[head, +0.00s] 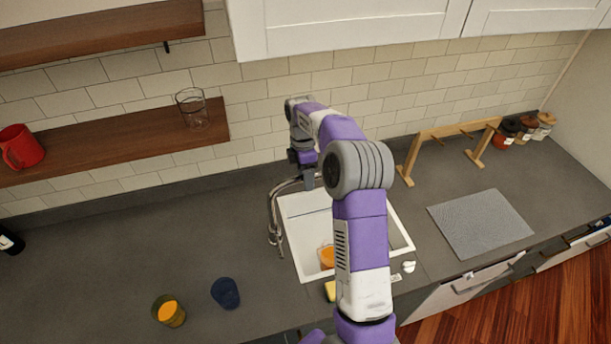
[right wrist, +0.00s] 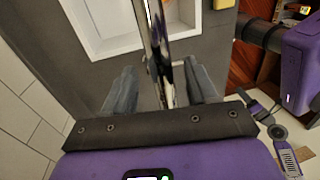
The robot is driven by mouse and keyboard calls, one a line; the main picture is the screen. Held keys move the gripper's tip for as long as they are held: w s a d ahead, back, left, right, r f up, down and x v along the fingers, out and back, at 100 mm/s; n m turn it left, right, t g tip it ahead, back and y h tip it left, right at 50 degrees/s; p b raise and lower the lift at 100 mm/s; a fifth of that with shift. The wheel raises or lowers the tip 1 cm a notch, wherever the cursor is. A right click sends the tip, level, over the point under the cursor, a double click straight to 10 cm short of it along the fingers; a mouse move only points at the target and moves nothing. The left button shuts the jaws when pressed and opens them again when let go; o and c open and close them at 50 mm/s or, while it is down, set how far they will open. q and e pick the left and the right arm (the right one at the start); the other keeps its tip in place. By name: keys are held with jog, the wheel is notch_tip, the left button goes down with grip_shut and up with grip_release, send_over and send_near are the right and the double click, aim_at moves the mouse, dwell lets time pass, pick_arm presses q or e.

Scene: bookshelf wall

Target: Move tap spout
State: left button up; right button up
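The tap spout (head: 272,218) is a chrome curved tube at the left edge of the white sink (head: 402,232) in the head view. My right gripper (head: 307,181) is at the tap, above the sink's back left part, and partly hides it. In the right wrist view the shiny spout (right wrist: 163,55) runs between the two grey fingers of my right gripper (right wrist: 160,88). The fingers are apart, with a gap showing on each side of the spout. My left gripper is in neither view.
An orange-filled glass (head: 170,312) and a dark blue cup (head: 226,293) stand on the counter left of the sink. An orange item (head: 327,257) is in the sink. A yellow sponge (head: 330,291) lies at its front. A wooden shelf (head: 110,142) is on the left wall.

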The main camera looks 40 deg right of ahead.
notch_tip(320, 180, up, 8)
jog(key=w, duration=0.1)
jog(key=shift+w+d+f, duration=0.2)
jog(key=shift+d+f, duration=0.05)
dwell(0.4)
dwell(0.5)
